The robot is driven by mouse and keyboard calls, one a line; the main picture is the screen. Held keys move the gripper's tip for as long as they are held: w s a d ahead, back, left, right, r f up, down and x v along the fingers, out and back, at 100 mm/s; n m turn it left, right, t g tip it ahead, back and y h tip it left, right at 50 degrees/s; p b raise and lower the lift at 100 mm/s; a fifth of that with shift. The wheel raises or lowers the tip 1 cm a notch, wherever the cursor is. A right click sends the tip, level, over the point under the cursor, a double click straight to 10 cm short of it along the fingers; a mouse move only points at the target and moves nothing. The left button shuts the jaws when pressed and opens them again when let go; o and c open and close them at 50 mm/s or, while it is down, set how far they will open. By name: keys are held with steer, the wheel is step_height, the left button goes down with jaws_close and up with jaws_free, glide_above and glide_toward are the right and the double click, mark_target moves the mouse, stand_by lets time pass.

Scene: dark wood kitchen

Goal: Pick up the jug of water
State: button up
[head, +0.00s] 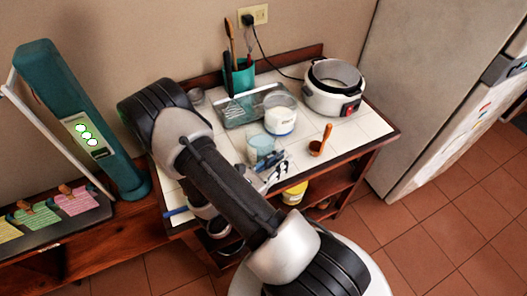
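A small translucent vessel (261,147) with pale bluish contents stands upright on the white tiled tabletop (228,141); it looks like the jug of water, but no handle shows clearly. My gripper (274,170) is just in front of it in the picture, partly behind my arm. The fingers are small and overlap the vessel's lower edge. I cannot tell whether they touch it or how far apart they are.
A brown scoop (319,142) is at right. The fridge (430,80) stands beyond the table's right side.

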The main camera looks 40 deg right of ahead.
steer(key=shift+c, duration=0.4)
jaws_close()
